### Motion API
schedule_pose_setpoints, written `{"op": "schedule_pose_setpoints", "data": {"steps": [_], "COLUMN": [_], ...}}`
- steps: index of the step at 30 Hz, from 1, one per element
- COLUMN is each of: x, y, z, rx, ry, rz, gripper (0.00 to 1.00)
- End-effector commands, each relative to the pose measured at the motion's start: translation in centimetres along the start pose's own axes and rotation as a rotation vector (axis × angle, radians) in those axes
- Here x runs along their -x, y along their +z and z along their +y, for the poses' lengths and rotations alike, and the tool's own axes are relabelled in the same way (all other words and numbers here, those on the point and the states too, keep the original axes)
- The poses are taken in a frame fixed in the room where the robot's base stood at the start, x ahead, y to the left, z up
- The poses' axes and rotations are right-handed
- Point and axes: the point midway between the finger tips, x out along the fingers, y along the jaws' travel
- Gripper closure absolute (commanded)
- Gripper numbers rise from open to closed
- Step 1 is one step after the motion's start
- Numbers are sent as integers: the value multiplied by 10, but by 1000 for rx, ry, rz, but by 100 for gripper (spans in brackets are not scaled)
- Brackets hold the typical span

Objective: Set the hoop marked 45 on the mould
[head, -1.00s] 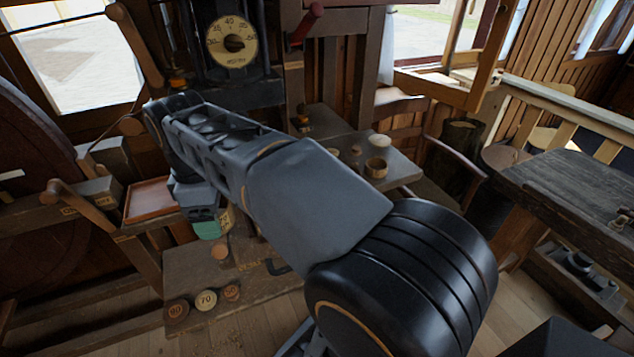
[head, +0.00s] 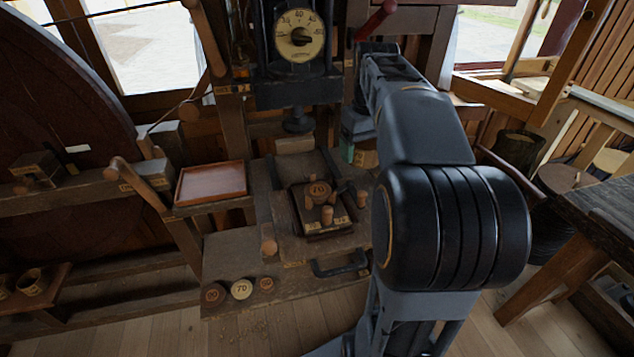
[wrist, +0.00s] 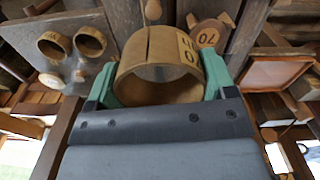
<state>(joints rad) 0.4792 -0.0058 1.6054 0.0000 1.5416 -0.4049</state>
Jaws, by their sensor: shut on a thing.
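My gripper (wrist: 160,78) has green fingers shut on a wooden hoop (wrist: 158,72). The hoop is an open ring with a pale label whose number I cannot read surely. In the head view the held hoop (head: 367,158) is partly hidden by my arm, behind and right of the mould.
Round pieces, one marked 70 (head: 242,289), lie at the bench's front left. A reddish tray (head: 211,182) is left of the mould. A dark press head (head: 299,122) hangs behind it, under a dial (head: 299,36). Two other hoops (wrist: 54,46) (wrist: 90,41) sit on a grey shelf.

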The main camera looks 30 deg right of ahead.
Motion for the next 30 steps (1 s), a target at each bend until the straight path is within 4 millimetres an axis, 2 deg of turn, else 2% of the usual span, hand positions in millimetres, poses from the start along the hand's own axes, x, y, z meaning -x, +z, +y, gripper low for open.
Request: {"op": "schedule_pose_setpoints", "data": {"steps": [1, 6, 10, 15, 23, 30], "x": [-6, -24, -48, -67, -80, -110], "y": [-9, -36, -47, -58, -65, -67], "z": [-12, -45, -58, -70, -78, -81], "rx": [10, 9, 7, 6, 6, 5], "ry": [-2, -1, -1, 0, 0, -1], "rz": [-3, -3, -4, -2, -2, -3], "gripper": [44, 44, 44, 44, 44, 44]}}
